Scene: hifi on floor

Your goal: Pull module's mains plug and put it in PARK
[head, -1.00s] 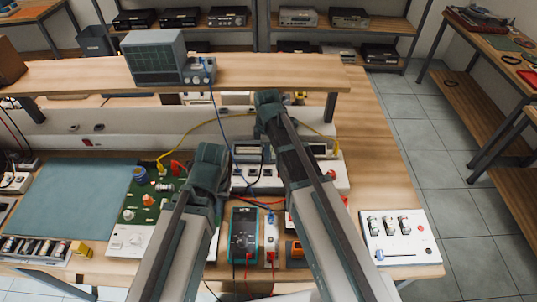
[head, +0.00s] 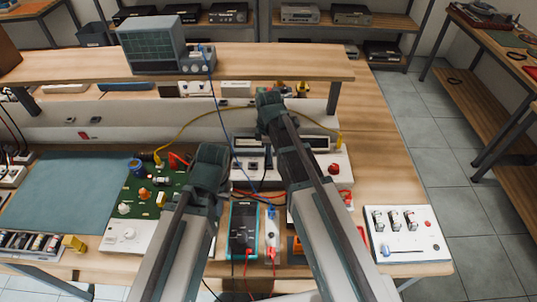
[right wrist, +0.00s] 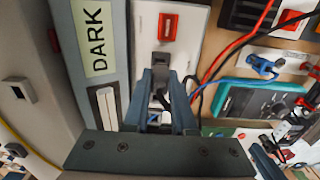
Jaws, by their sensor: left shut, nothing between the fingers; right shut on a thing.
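In the right wrist view my right gripper (right wrist: 162,112) is shut on a black plug (right wrist: 160,90). The plug is on a white strip below a red switch (right wrist: 167,27). Whether its pins are in a socket is hidden by the fingers. A grey panel beside it bears a pale label (right wrist: 96,40) that reads like DARK or PARK. A narrow white part (right wrist: 108,107) sits below the label. In the head view both arms reach over the bench, and their links hide both grippers' fingertips.
A blue multimeter (head: 243,232) with red leads lies between my arms. A green circuit board (head: 152,190) is at left, and a white switch panel (head: 408,235) is at right. A grey screened instrument (head: 165,45) stands on the shelf. Loose cables cross the bench.

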